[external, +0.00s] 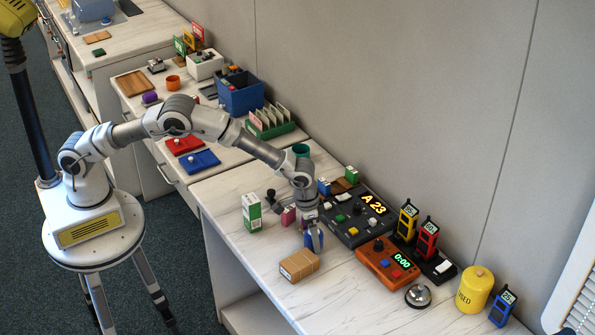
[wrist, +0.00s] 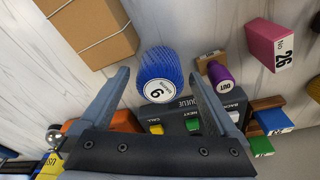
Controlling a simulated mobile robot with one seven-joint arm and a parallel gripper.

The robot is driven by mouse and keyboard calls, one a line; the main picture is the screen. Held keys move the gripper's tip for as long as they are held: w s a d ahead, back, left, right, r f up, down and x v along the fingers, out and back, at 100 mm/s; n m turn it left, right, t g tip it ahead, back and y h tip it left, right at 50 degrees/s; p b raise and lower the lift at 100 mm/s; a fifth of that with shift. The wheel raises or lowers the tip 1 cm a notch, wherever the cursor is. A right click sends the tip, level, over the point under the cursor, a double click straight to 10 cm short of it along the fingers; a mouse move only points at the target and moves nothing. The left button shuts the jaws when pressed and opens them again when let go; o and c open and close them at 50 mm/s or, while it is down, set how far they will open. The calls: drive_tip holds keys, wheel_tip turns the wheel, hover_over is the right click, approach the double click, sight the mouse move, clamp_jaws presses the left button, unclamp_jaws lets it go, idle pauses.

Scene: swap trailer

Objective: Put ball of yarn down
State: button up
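A blue ribbed ball (wrist: 160,66) with a round white label marked 6, which looks like the ball of yarn, shows in the wrist view. It lies between the two fingers of my gripper (wrist: 158,75), with a visible gap on each side. My gripper is open. In the external view my gripper (external: 314,240) points down, low over the near desk, between the cardboard box and the dark console. The ball is hard to tell from the bluish fingers there. I cannot tell whether the ball's underside rests on the desk.
A cardboard box (external: 299,265) lies in front of my gripper. The dark console (external: 357,217) and orange timer (external: 388,263) stand behind it. A purple stamp (wrist: 221,79) and a pink block (external: 288,216) are close by. The desk's front left (external: 222,206) is clear.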

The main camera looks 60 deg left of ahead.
sight(307, 233)
drive_tip(key=shift+o, duration=0.2)
wheel_tip(307, 233, up, 12)
drive_tip(key=s+p, duration=0.1)
drive_tip(key=shift+s+a+r, duration=0.15)
drive_tip(key=shift+s+a, duration=0.2)
idle(0.3)
drive_tip(key=shift+b, duration=0.3)
